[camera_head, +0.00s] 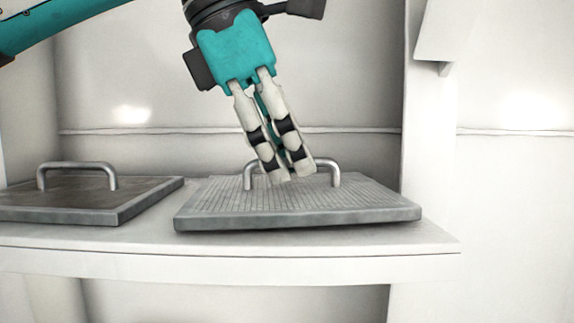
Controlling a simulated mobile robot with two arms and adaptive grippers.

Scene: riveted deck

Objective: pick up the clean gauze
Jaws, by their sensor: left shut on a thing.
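My left gripper (290,178) comes down from above, tilted, and is shut on the handle's bar. The fingers hide the middle of the handle. I cannot tell whether the panel is touching the shelf all round or slightly raised. My right gripper is not in view.
A darker, brownish panel (130,197) with a similar loop handle lies on the shelf at the left, a small gap from the clean one. The white shelf (330,243) has a bare front strip. A white upright (428,150) stands behind its right end.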

